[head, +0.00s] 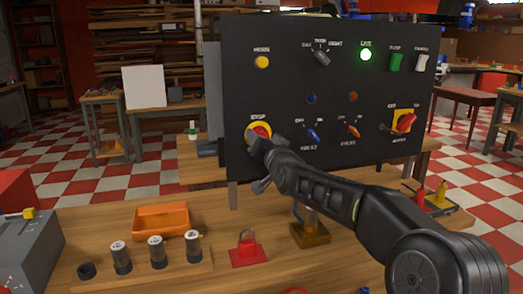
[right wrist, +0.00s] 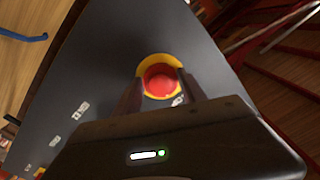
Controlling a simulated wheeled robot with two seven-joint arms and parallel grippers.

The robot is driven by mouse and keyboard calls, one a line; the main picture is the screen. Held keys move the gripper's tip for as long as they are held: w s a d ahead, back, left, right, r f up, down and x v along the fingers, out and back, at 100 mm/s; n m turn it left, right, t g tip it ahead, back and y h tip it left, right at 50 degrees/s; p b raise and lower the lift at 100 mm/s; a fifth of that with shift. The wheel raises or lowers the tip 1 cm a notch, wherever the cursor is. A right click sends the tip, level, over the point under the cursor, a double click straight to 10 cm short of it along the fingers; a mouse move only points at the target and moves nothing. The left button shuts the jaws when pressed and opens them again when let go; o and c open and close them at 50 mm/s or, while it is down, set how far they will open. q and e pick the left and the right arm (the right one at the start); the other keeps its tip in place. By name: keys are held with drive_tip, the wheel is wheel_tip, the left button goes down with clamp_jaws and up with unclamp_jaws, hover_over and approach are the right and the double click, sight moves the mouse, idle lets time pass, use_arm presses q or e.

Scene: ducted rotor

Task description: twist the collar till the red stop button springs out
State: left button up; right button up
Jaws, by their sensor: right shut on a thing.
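The red stop button (head: 262,131) sits in a yellow collar (head: 252,127) at the lower left of a dark upright panel (head: 320,90). In the right wrist view the red button (right wrist: 160,82) shows face on, with the yellow collar (right wrist: 158,60) around it. My right gripper (head: 256,145) reaches the panel from the front. In the right wrist view its two fingers (right wrist: 160,90) stand on either side of the button and are shut on the collar. I cannot tell whether the button is in or out. My left gripper is not in view.
The panel also carries a yellow button (head: 262,62), a lit green lamp (head: 366,55), and a red rotary switch (head: 405,122).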

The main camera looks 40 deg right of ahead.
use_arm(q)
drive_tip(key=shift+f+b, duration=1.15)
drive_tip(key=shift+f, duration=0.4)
use_arm(e)
drive_tip(key=shift+m, duration=1.6)
drive_tip(key=o, duration=1.4)
drive_tip(key=shift+c, duration=0.2)
use_arm(q)
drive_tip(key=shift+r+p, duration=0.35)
drive_tip(key=shift+p, duration=0.05)
use_arm(e)
drive_tip(key=v, duration=0.7)
drive_tip(key=shift+s+a, duration=0.2)
drive_tip(key=shift+s, duration=0.15)
